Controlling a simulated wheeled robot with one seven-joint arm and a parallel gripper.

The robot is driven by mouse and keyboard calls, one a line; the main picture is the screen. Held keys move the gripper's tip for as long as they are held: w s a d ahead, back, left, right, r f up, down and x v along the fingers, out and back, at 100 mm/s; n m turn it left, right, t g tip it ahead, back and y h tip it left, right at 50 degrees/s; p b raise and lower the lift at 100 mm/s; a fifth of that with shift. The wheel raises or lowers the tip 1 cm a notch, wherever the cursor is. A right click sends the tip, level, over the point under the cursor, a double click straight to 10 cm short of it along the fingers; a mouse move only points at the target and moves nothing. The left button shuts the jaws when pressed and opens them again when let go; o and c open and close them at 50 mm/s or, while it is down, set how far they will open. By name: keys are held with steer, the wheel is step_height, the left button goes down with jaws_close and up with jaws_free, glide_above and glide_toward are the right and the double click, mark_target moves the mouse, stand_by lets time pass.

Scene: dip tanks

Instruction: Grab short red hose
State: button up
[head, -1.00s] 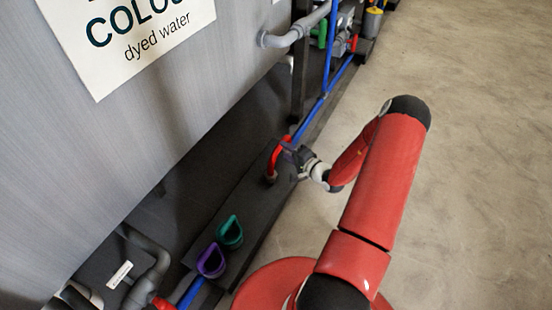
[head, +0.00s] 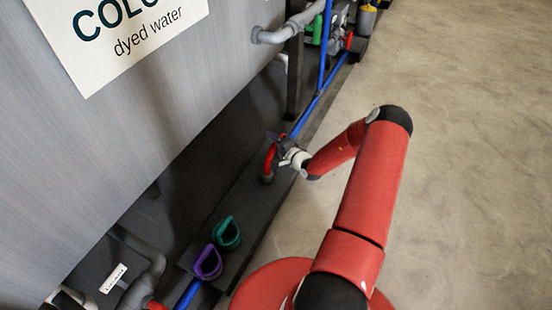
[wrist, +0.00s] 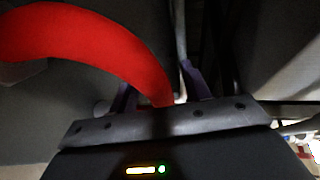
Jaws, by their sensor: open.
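The short red hose (head: 268,163) is a curved piece rising from the dark ledge beside the tank. Its upper end is hidden behind my gripper (head: 281,142) in the head view. In the wrist view the red hose (wrist: 95,38) arcs in from the left and runs down to the gripper body. My gripper (wrist: 155,87) is open, with one dark purplish finger showing on each side of the hose. I cannot tell whether either finger touches it.
A green cup-like piece (head: 227,234) and a purple one (head: 208,263) sit nearer on the ledge. A blue pipe (head: 308,118) runs beyond the hose. The grey tank wall (head: 150,120) is at left. The concrete floor (head: 470,160) at right is clear.

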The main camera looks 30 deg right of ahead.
jaws_close()
stand_by(1.3)
